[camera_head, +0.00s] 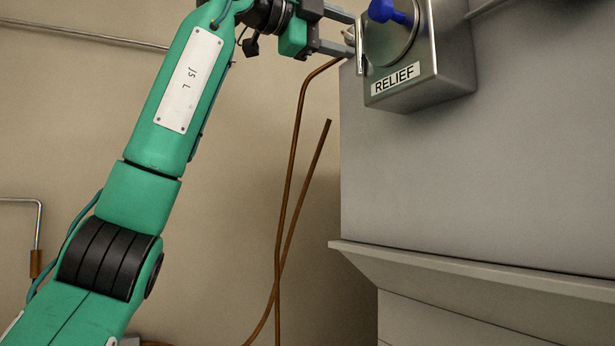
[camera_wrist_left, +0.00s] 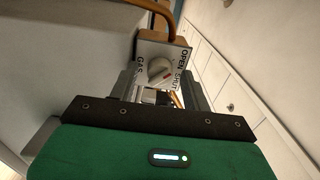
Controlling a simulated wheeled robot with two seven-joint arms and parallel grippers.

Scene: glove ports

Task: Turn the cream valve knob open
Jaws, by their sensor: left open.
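The cream valve knob (camera_wrist_left: 159,70) shows in the left wrist view on a pale plate (camera_wrist_left: 178,54) lettered OPEN, SHUT and GAS. The knob is round with a raised grip bar. My left gripper (camera_wrist_left: 161,80) is open, with one finger at each side of the picture's middle and the knob showing between and just beyond the tips. I cannot tell whether a finger touches it. In the head view my left gripper (camera_head: 348,36) is at the top, beside the left side of the RELIEF box. The knob is hidden there. My right gripper is not in view.
A metal box (camera_head: 440,75) labelled RELIEF carries a blue handle (camera_head: 390,11) close to my left gripper. It is mounted on a large grey cabinet (camera_head: 480,170) with a projecting ledge (camera_head: 450,268). Thin brown pipes (camera_head: 290,190) run below the gripper.

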